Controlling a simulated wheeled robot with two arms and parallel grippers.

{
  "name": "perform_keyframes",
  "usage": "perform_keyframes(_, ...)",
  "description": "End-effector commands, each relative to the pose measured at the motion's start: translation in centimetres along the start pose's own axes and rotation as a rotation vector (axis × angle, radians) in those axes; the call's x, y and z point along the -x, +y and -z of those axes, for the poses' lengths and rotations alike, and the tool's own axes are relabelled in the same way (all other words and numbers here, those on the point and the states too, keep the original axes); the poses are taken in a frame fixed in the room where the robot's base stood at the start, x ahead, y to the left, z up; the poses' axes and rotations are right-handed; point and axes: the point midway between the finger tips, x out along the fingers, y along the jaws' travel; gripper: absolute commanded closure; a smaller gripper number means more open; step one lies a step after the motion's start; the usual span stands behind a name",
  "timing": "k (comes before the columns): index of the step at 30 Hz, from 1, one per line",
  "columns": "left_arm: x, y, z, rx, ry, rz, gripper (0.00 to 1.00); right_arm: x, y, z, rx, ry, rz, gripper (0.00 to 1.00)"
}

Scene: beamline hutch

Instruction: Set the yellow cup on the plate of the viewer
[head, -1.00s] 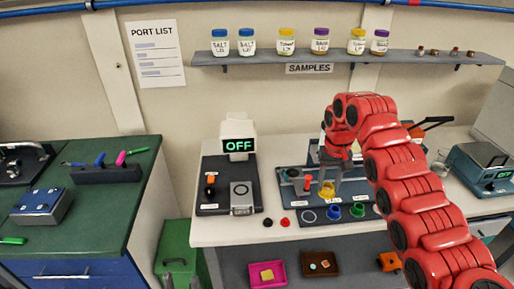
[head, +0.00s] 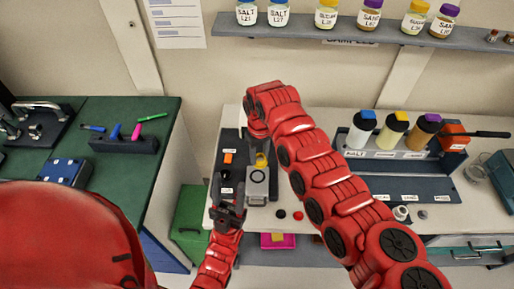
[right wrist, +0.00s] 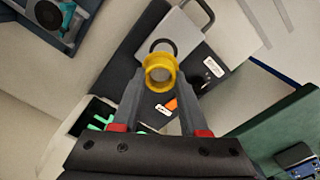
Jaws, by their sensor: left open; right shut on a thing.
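The yellow cup (head: 262,159) is in my right gripper, above the back edge of the viewer's plate in the head view. In the right wrist view the cup (right wrist: 160,70) sits between the two fingertips of my right gripper (right wrist: 160,84), which is shut on it. The viewer's plate (head: 257,184) is a grey block with a round mark. In the wrist view the plate (right wrist: 192,40) lies beyond the cup, which partly covers its round mark. Whether the cup touches the plate is unclear. My left gripper (head: 229,207) is open and empty at the viewer's front left.
An orange switch (head: 228,157) stands left of the plate. A black cap (head: 281,214) and a red cap (head: 298,215) lie on the bench to the right. Several bottles stand in a rack (head: 405,154) at right. My right arm hides the viewer's display.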

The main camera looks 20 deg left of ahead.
Motion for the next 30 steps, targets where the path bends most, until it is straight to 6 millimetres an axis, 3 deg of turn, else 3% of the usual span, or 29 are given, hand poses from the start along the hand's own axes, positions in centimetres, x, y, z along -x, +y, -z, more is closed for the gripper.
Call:
perform_keyframes(3, -0.3, 0.0, 0.1, 0.0, 0.0, 0.0, 0.5, -0.3, -0.9, 0.2, 0.026, -0.003, -0.003, 1.0)
perform_keyframes(11, 0.2, 0.0, 0.0, 0.0, 0.0, 0.0, 0.5, -1.6, -0.9, 0.2, 0.027, -0.004, -0.003, 1.0)
perform_keyframes(24, 2.2, 0.1, -0.4, 0.0, 0.0, 0.0, 0.5, -6.2, -0.9, 0.1, 0.027, -0.005, -0.003, 1.0)
perform_keyframes(30, 2.6, 0.1, -0.5, 0.0, 0.0, 0.0, 0.5, -7.0, -0.9, 0.2, 0.026, -0.002, -0.003, 1.0)
